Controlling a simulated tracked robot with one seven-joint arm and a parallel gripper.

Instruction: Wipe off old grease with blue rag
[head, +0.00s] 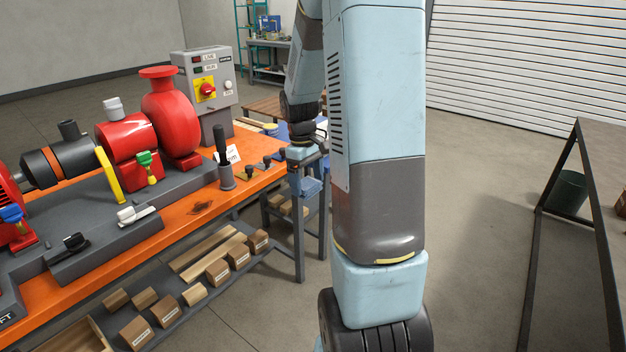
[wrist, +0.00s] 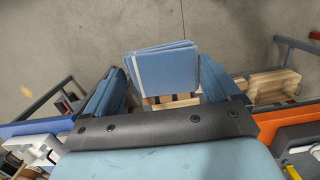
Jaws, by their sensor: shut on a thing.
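A blue folded rag (wrist: 167,68) is between the fingers of my gripper (wrist: 160,82) in the wrist view. In the head view my gripper (head: 306,168) is beyond the right end of the orange bench (head: 180,222), and the rag (head: 310,188) hangs below it. My gripper is shut on the rag. A dark smear of old grease (head: 200,207) lies on the orange top near the front edge, left of my gripper. The rag is apart from the smear.
The grey skid with the red pump (head: 172,115) and a control box (head: 207,80) fills the bench's back. A black-handled tool in a holder (head: 225,170) stands near the smear. Cardboard boxes (head: 217,272) sit on the lower shelf. Open floor lies to the right.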

